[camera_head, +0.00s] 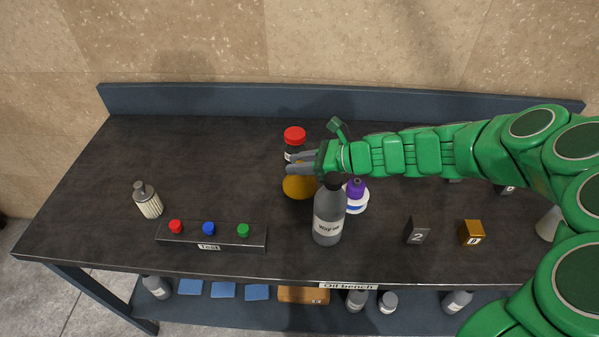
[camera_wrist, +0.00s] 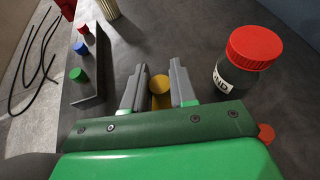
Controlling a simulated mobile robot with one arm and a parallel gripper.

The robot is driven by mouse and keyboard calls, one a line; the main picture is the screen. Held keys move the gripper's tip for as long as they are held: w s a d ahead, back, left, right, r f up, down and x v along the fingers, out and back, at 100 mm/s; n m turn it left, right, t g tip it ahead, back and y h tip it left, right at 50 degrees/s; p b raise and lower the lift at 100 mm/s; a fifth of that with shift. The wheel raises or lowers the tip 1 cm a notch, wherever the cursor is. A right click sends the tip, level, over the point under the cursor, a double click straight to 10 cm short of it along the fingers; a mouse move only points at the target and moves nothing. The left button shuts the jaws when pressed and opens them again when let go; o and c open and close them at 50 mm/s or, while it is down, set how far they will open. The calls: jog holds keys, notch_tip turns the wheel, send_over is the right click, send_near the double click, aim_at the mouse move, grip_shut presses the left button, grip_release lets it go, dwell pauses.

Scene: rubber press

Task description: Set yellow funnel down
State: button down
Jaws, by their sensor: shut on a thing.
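The yellow funnel (camera_head: 299,187) is near the middle of the bench, below my gripper and partly hidden by it. My gripper (camera_head: 288,162) reaches in from the right, with its fingers pointing left. In the wrist view, my gripper (camera_wrist: 159,68) is shut on the funnel (camera_wrist: 159,86), which shows between the two fingers. The funnel is low over the dark bench top (camera_head: 120,160). I cannot tell whether it touches the surface.
A red-capped bottle (camera_head: 294,136) stands just behind the gripper. A grey bottle (camera_head: 328,215) and a purple-capped bottle (camera_head: 356,193) stand in front, to the right. A button panel (camera_head: 210,236) lies front left, near a ribbed bottle (camera_head: 149,201). The back left is clear.

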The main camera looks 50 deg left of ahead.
jog(key=shift+f, duration=1.65)
jog(key=c, duration=0.9)
grip_release()
jog(key=shift+f, duration=0.1)
jog(key=shift+v, duration=6.05)
jog(key=shift+r, duration=0.2)
